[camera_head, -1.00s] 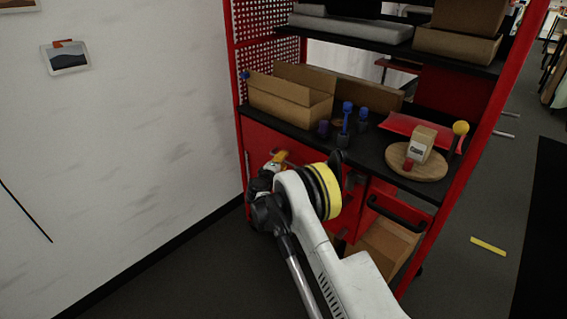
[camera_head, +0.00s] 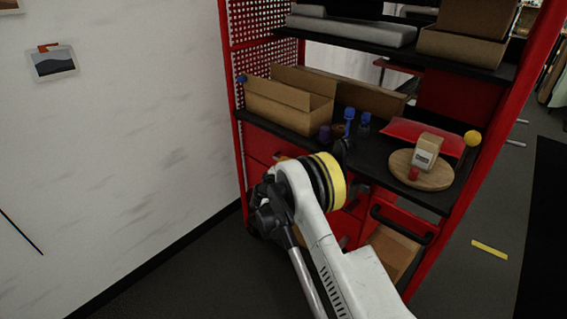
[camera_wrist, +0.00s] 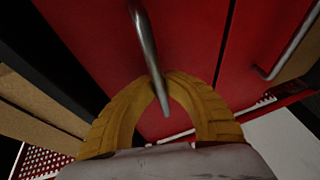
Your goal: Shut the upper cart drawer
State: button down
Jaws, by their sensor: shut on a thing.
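The red cart's upper drawer front (camera_head: 262,146) is below the black worktop in the head view, largely hidden behind my arm. In the wrist view, a red front (camera_wrist: 90,35) fills the upper middle and carries a metal bar handle (camera_wrist: 147,45). My gripper (camera_wrist: 166,78) has ribbed yellow fingers that arch together and are shut on this handle. In the head view only a small orange bit of the gripper shows beside the drawer front. How far the drawer stands out cannot be told.
A second handle (camera_wrist: 290,45) is on the red panel at right. The worktop (camera_head: 385,172) holds an open cardboard box (camera_head: 285,107), blue-capped bottles and a round wooden board (camera_head: 435,180). A black handle (camera_head: 400,226) is lower right. The white wall (camera_head: 130,130) is close at left; dark floor lies between.

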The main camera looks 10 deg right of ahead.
jog(key=c, duration=1.5)
grip_release()
jog(key=shift+s+r, duration=0.1)
jog(key=shift+o, duration=0.2)
jog(key=v, duration=1.2)
jog(key=shift+r, duration=0.1)
